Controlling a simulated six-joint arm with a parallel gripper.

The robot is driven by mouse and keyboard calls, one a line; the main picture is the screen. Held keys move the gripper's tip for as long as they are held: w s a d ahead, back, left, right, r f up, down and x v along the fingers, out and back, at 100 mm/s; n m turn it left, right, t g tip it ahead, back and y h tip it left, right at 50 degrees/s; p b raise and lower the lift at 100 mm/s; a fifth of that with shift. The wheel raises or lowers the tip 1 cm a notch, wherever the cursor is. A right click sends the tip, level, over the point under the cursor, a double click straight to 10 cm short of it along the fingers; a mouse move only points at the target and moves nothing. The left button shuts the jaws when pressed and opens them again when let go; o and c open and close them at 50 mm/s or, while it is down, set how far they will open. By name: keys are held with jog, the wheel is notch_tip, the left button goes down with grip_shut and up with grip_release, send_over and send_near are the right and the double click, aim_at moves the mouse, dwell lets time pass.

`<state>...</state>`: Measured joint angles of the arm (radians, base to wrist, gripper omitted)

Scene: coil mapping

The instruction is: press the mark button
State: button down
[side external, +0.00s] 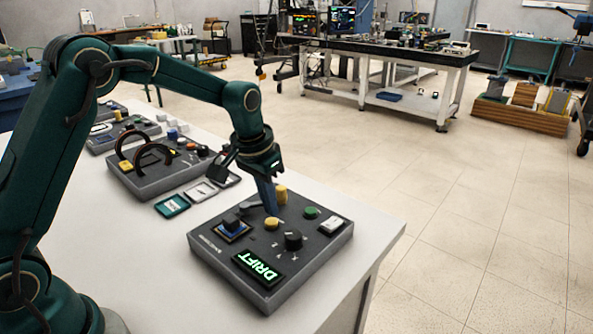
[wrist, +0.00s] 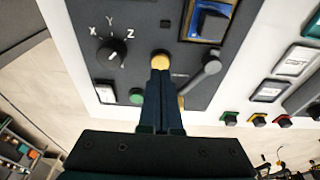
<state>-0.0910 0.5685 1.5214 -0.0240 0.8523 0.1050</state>
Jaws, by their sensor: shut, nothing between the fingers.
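The dark control panel (side external: 215,262) lies on the white table, with a lit green display (side external: 259,268) reading DRIFT. A small yellow button (side external: 271,224) is near its middle; it also shows in the wrist view (wrist: 160,60). No label naming a mark button is readable. My gripper (side external: 271,211) is shut and empty, pointing down over the panel. In the wrist view its fingertips (wrist: 160,74) are right at the yellow button's edge; I cannot tell whether they touch it. A second yellow piece (side external: 281,192) stands behind the fingers.
The panel also has a black X-Y-Z knob (side external: 293,240), a green button (side external: 311,212), a white switch (side external: 331,225) and a black control on a blue plate (side external: 232,224). Small cards (side external: 172,205) and another grey box (side external: 150,184) lie left. The table's right strip is clear.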

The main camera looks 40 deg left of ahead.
aim_at(271, 221)
jog(key=shift+f, duration=0.2)
jog(key=shift+f, duration=0.65)
dwell(0.4)
jog(key=shift+r, duration=3.2)
